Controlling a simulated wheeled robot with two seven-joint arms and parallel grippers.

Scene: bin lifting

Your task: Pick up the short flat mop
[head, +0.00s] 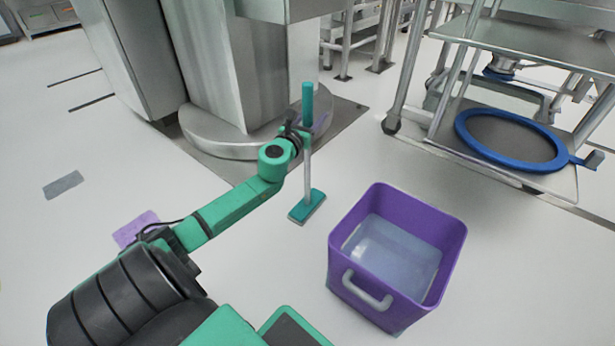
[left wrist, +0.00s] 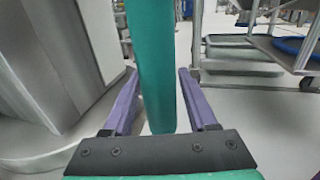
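The short flat mop stands upright on the floor in the head view, with a teal grip (head: 307,103), a thin grey pole (head: 308,170) and a flat teal head (head: 307,207). My left gripper (head: 309,124) is at the mop's upper part, near the lower end of the grip. In the left wrist view the teal grip (left wrist: 156,70) shows between the two purple fingers of my left gripper (left wrist: 157,78). Narrow gaps show on both sides, so the fingers look open around it. My right gripper is not in view.
A purple bin (head: 345,235) with a grey handle and pale contents stands right of the mop. A steel column on a round base (head: 215,140) is close behind. A metal rack (head: 440,135) holding a blue ring (head: 475,145) is at the right. Open floor lies left.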

